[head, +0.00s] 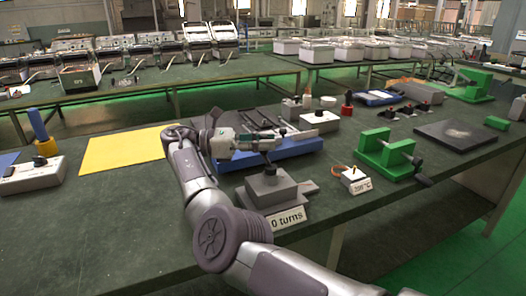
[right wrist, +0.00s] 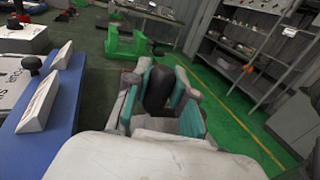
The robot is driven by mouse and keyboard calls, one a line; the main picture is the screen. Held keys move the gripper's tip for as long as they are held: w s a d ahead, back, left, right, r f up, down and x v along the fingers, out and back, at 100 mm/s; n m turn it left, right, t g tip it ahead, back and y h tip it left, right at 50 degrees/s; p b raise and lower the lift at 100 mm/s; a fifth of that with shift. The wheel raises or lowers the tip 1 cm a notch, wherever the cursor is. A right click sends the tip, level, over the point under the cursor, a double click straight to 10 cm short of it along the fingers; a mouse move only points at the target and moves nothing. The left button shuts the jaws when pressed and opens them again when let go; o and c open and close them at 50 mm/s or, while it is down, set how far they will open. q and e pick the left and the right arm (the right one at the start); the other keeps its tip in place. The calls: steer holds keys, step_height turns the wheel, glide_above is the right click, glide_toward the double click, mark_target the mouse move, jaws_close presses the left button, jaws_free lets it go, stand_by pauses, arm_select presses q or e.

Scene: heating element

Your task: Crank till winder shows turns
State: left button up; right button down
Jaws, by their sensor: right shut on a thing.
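The winder (head: 268,187) is a grey block on the near edge of the dark green table. Its white sign (head: 286,220) reads "0 turns". My right gripper (head: 278,137) reaches over it from the left, just above the block. In the right wrist view, a dark rounded crank handle (right wrist: 158,86) stands between the teal-padded fingers of this gripper, which is shut on it. The crank arm below the handle is mostly hidden by the gripper. My left gripper is not in view.
A blue fixture (head: 305,145) lies right behind the winder. A green stand (head: 385,158) and a small white box (head: 355,180) marked with a temperature stand to the right.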

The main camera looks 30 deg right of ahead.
steer(key=shift+r, duration=0.2)
steer(key=c, duration=1.2)
jaws_free()
steer(key=shift+o, duration=1.3)
steer(key=shift+f, duration=0.15)
step_height(320, 180, up, 10)
steer(key=shift+r, duration=0.1)
